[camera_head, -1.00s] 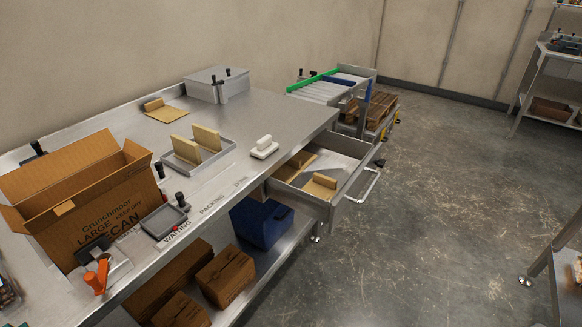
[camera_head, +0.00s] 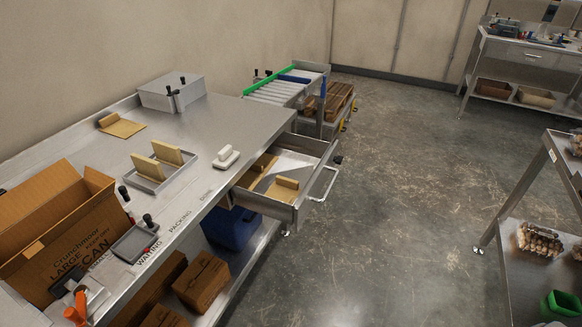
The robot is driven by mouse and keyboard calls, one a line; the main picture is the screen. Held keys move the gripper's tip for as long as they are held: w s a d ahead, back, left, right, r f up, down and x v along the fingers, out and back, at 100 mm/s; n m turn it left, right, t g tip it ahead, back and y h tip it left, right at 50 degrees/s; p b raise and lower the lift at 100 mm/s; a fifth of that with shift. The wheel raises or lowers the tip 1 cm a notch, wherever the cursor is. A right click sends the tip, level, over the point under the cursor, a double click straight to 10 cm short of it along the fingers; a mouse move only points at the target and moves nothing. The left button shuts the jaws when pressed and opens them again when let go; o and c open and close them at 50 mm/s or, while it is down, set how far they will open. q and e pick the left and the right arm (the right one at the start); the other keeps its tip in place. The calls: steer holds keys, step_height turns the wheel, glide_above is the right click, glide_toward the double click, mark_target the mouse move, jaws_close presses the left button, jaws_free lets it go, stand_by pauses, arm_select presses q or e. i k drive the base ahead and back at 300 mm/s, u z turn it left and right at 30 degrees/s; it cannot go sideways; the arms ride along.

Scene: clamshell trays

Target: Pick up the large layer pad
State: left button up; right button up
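A flat tan pad with a raised block-like grip (camera_head: 124,128) lies on the far left part of the steel table. Two smaller tan pieces (camera_head: 167,152) stand upright in a shallow grey tray (camera_head: 152,184) nearer the middle. The open drawer (camera_head: 300,165) at the table's right end holds more tan pads, one with a raised grip (camera_head: 286,186) at the front and another (camera_head: 262,168) behind it, partly hidden by the drawer's side. I cannot tell for certain which is the large layer pad. Neither of my grippers shows.
An open cardboard carton (camera_head: 60,235) stands at the table's near left. A white handled block (camera_head: 226,156) sits near the drawer, and a steel box (camera_head: 172,92) at the back. The drawer juts into the aisle. The floor (camera_head: 400,190) between table and right-hand shelving (camera_head: 535,190) is clear.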

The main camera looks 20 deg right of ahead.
mark_target(253, 166)
steer(key=z, duration=1.85)
steer(key=i, duration=4.1)
steer(key=u, duration=3.1)
